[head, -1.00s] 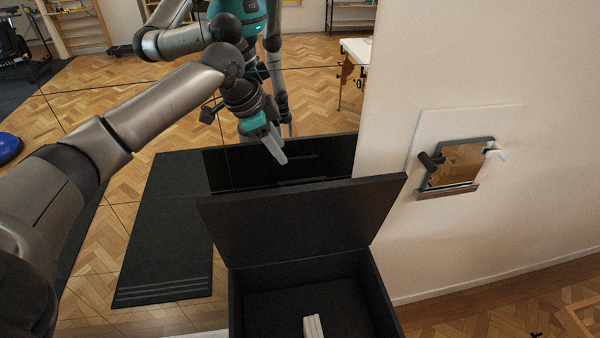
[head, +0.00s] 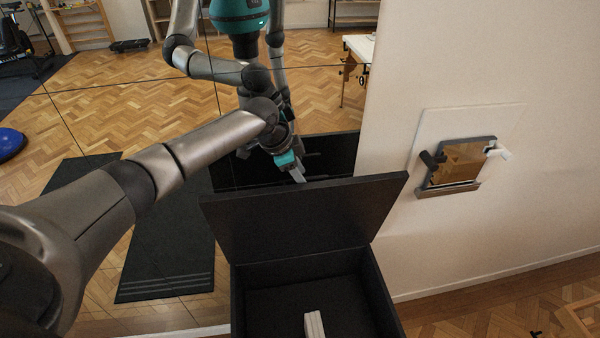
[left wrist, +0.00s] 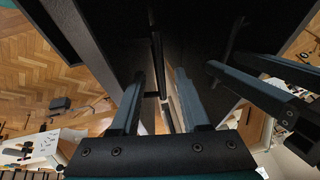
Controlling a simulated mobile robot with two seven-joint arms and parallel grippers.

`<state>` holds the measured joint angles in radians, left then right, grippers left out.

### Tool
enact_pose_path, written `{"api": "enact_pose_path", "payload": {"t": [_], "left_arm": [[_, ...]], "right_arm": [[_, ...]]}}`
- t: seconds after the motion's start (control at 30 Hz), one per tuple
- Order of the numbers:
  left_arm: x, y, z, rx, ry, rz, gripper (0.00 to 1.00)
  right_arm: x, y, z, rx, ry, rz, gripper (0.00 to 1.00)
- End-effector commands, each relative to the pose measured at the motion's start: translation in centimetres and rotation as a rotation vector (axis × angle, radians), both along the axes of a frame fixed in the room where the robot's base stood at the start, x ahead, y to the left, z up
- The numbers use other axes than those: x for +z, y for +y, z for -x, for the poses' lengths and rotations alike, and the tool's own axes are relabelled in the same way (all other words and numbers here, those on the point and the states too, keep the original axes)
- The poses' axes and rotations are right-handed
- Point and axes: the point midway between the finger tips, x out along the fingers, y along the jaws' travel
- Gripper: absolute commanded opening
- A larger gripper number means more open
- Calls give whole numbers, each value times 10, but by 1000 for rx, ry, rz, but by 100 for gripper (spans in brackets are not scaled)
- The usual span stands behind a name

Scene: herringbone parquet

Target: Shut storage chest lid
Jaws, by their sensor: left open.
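The black storage chest (head: 380,300) stands at the lower middle of the head view. Its lid (head: 305,220) is up, tilted back, and the inside is exposed. My left gripper (head: 298,175) is open at the lid's top edge, on its far side; I cannot tell whether it touches. In the left wrist view the two fingers of my left gripper (left wrist: 160,100) are spread apart, with dark panels close ahead of them. My right gripper is not in view.
A mirror behind the chest reflects my body, the lid and the room. A small white object (head: 314,323) lies inside the chest. A pale wall with a framed panel (head: 460,164) stands to the right. A dark mat (head: 165,265) shows at the left.

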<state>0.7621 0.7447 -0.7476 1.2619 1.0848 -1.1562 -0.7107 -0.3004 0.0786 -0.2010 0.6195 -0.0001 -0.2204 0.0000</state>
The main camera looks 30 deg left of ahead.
Motion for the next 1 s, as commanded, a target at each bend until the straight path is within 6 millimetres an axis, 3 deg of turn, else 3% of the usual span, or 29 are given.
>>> {"api": "enact_pose_path", "payload": {"t": [0.07, 0.47, 1.0], "left_arm": [[0, 0, 0, 0, 0, 0, 46], [0, 0, 0, 0, 0, 0, 1], [0, 0, 0, 0, 1, -1, 0]], "right_arm": [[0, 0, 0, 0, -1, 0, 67], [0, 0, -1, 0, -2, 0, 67], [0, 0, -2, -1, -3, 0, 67]]}}
